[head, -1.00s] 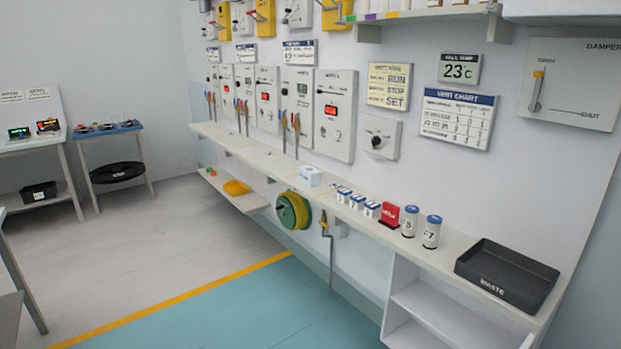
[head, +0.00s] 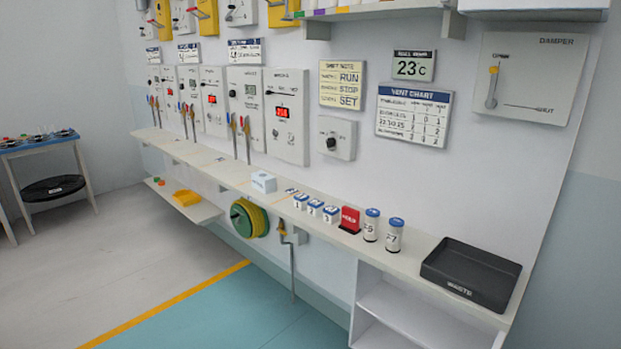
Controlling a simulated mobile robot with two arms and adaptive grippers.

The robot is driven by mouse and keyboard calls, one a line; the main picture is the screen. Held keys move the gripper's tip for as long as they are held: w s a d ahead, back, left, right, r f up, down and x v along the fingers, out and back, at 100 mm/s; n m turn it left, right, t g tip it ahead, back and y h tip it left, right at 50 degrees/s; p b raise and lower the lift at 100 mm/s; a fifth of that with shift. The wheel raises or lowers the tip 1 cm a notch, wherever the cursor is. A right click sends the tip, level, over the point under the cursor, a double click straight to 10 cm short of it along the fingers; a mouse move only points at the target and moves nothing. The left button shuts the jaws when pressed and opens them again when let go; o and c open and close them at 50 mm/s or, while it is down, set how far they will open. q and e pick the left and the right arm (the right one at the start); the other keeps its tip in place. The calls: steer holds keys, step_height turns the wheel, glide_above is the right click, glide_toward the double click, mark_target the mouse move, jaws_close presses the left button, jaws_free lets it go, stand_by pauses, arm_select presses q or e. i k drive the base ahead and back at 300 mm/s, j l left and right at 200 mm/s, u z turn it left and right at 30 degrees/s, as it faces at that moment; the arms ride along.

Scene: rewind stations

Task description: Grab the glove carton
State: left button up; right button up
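A small white carton (head: 263,182) with pale blue markings stands on the long wall shelf (head: 233,178), left of the small blue-topped blocks. It looks like the glove carton, but its print is too small to read. Nothing touches it and its top and front show. Neither of my grippers is in the head view.
On the shelf right of the carton stand several blue-topped blocks (head: 315,207), a red holder (head: 350,219), two blue-capped canisters (head: 371,225) and a black waste tray (head: 471,273). A green and yellow hose reel (head: 249,218) hangs below. The floor in front is clear.

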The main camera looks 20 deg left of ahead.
mark_target(265, 184)
steer(key=i+j+z, duration=0.25)
steer(key=j, duration=0.4)
steer(key=i+j+z, duration=0.25)
steer(key=i+j, duration=0.15)
steer(key=j, duration=0.35)
steer(key=i+j+z, duration=0.15)
steer(key=j, duration=0.2)
steer(key=j+z, duration=0.1)
steer(key=j, duration=0.3)
steer(key=i, duration=0.05)
